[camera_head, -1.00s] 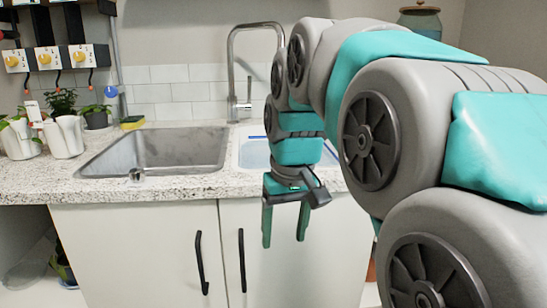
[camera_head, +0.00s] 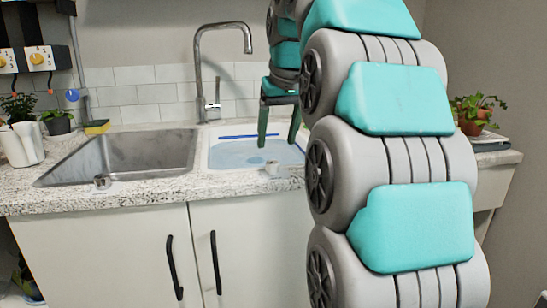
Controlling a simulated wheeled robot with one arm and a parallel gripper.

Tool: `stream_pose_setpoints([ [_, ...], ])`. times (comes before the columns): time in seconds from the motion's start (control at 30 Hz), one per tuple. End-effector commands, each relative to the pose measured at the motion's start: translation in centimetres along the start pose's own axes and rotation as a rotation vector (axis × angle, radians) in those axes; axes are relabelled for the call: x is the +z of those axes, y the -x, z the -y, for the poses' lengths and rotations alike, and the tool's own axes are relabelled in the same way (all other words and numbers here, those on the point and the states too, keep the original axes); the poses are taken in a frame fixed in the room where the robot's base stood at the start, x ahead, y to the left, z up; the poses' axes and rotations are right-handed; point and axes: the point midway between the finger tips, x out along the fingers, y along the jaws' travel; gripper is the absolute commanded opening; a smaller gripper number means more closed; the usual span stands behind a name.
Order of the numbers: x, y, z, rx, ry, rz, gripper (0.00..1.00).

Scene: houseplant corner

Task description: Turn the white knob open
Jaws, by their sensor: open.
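No knob that I can call clearly white shows. A small pale grey knob-like fitting (camera_head: 272,169) stands at the counter's front edge, before the right basin. A similar metallic one (camera_head: 102,181) stands before the left sink. A round blue knob (camera_head: 72,95) sits on the pipe at the left wall. My gripper (camera_head: 277,143) hangs fingers down over the right basin, open and empty. Its fingertips appear above and behind the pale fitting, apart from it. My arm hides part of the counter and wall on the right.
The steel sink (camera_head: 120,157) is empty. The right basin (camera_head: 240,154) looks filled with bluish water, with the tall tap (camera_head: 208,80) behind. Boxes with yellow knobs (camera_head: 38,58) hang upper left. Potted plants stand at left and right (camera_head: 474,113).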

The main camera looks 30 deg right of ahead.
Motion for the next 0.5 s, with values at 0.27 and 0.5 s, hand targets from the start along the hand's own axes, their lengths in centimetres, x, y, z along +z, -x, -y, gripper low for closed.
stream_pose_setpoints([
  [0.27, 0.2, -3.4, 0.0, 0.0, -0.001, 0.006, 0.68],
  [0.5, 0.1, -5.7, 0.0, 0.0, 0.0, 0.004, 0.68],
])
